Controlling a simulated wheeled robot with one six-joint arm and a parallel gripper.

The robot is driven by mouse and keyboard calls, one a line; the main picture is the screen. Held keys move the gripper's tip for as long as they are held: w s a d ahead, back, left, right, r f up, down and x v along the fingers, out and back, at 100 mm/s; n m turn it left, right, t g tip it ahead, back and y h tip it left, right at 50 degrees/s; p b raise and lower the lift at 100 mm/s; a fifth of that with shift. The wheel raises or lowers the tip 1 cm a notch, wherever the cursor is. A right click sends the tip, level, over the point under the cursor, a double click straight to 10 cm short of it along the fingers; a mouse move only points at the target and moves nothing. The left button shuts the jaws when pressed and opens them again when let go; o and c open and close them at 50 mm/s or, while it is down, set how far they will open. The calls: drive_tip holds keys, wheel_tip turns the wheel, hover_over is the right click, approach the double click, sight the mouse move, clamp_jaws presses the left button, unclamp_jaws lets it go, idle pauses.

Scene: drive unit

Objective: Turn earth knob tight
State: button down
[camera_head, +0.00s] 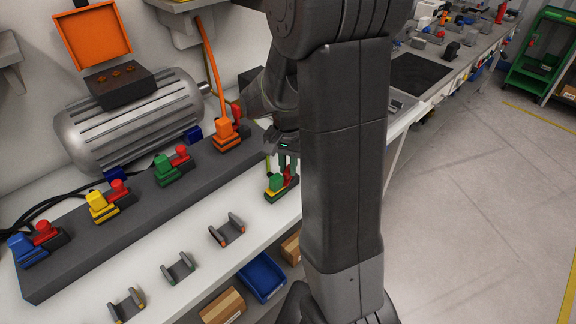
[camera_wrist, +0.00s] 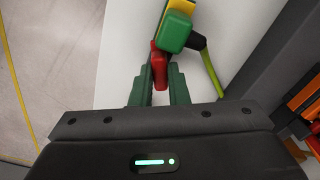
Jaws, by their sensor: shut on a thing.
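The earth connector (camera_head: 275,185) is a green and yellow block on a dark base, on the white bench right of the grey terminal strip. In the wrist view its green block (camera_wrist: 175,32) is at top centre, with a green-yellow cable leaving it. The red earth knob (camera_wrist: 158,60) sits beside the green block. My gripper (camera_wrist: 160,84) has its two green fingers on either side of the knob, closed on it. In the head view my gripper (camera_head: 288,162) reaches down to the connector, and my arm hides part of that area. I cannot tell how tight the knob is.
The grey strip (camera_head: 110,240) carries blue, yellow, green and orange connectors, most with red knobs. A motor (camera_head: 135,120) stands behind it. Several empty grey clips (camera_head: 178,269) lie along the bench front. A blue bin (camera_head: 262,277) and cardboard boxes are below the edge.

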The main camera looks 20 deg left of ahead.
sight(288, 169)
drive_tip(key=m, duration=0.4)
drive_tip(key=shift+m, duration=0.3)
idle(0.3)
drive_tip(key=c, duration=1.7)
unclamp_jaws()
wheel_tip(288, 169, up, 14)
drive_tip(key=shift+f, duration=0.1)
